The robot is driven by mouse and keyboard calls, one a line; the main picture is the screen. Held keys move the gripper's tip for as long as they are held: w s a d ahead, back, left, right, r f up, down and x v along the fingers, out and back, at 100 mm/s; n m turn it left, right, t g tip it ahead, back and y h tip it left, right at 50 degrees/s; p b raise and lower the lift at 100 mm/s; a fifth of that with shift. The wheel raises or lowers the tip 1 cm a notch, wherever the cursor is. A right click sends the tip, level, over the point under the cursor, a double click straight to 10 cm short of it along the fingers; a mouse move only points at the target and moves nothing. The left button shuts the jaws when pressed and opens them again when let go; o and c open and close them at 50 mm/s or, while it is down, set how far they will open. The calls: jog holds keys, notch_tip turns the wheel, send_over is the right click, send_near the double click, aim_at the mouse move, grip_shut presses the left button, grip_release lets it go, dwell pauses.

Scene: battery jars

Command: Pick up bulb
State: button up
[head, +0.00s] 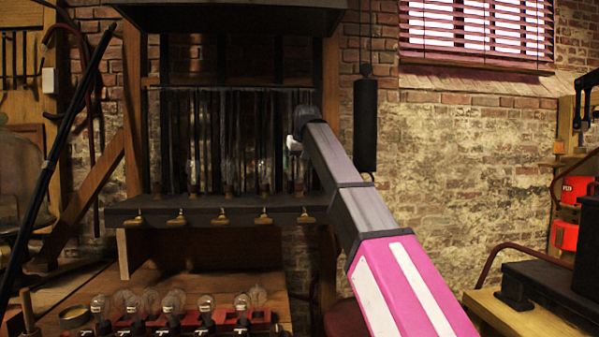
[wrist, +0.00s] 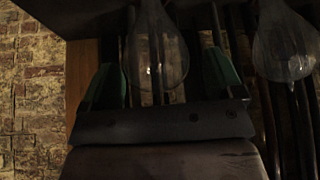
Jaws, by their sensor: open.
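A clear glass bulb (wrist: 156,52) hangs into the top of the wrist view, between the two green fingers of my gripper (wrist: 162,76). The fingers are apart, with dark gaps on both sides of the glass, so the gripper is open around the bulb. I cannot tell whether either finger touches it. A second clear bulb (wrist: 286,45) is to the right, outside the fingers. In the head view my gripper (head: 294,145) is at the right end of the dark rack, by the rightmost bulb (head: 298,176). The arm partly hides that area.
The rack's dark shelf (head: 210,211) carries several upright bulbs and brass clips along its front. More bulbs (head: 206,304) stand in red and black holders on the wooden bench (head: 60,290) below. A dark cylinder (head: 365,125) hangs right of the rack. The brick wall area right of it is open.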

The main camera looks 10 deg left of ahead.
jog(key=c, duration=1.1)
jog(key=shift+r, duration=0.1)
